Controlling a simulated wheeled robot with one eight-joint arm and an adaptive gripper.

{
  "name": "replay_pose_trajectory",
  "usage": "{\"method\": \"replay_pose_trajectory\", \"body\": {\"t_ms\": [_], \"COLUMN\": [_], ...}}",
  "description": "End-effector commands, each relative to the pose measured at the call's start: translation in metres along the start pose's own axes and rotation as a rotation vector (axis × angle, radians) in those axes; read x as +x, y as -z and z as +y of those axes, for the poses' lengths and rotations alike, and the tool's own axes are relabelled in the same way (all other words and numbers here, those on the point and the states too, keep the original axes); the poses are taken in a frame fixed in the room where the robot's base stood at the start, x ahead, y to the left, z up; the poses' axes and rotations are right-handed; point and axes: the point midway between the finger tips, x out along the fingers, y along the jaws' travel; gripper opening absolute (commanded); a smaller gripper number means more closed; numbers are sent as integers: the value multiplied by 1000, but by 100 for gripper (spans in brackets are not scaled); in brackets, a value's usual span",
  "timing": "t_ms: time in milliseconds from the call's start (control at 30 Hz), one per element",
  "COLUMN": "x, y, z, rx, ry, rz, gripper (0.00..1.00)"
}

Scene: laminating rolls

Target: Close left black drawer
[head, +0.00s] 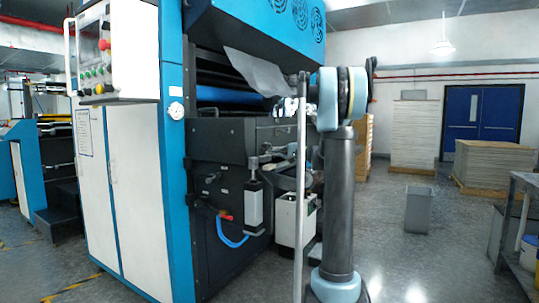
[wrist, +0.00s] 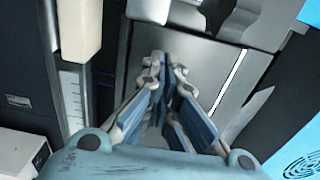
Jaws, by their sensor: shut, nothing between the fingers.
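No clearly outlined black drawer can be picked out in either view. In the head view, a dark grey box-like section (head: 219,142) of the laminating machine sits behind my arm; I cannot tell whether it is the left drawer or how far out it stands. In the wrist view, my gripper (wrist: 166,60) is shut and empty, its blue-padded fingers together. It points toward a grey panel (wrist: 225,75), and I cannot tell if it touches it. In the head view, my arm hides part of the machine, and the gripper cannot be made out clearly.
A white control box (head: 112,50) with buttons hangs on the machine's blue-and-white cabinet (head: 135,190) at left. A grey bin (head: 418,209), stacked sheets (head: 485,165) and a table (head: 524,185) stand at right. The floor between the machine and bin is clear.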

Motion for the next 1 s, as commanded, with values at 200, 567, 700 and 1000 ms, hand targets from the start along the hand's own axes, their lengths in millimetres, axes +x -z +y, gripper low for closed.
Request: {"method": "replay_pose_trajectory", "body": {"t_ms": [200,567,700,1000], "x": [-45,-95,-100,-95], "y": [1,1,-2,-78], "z": [0,0,1,34], "rx": [0,0,-2,-51], "ry": [-1,-1,-6,-193], "rz": [4,3,0,-55], "gripper": [0,0,0,0]}}
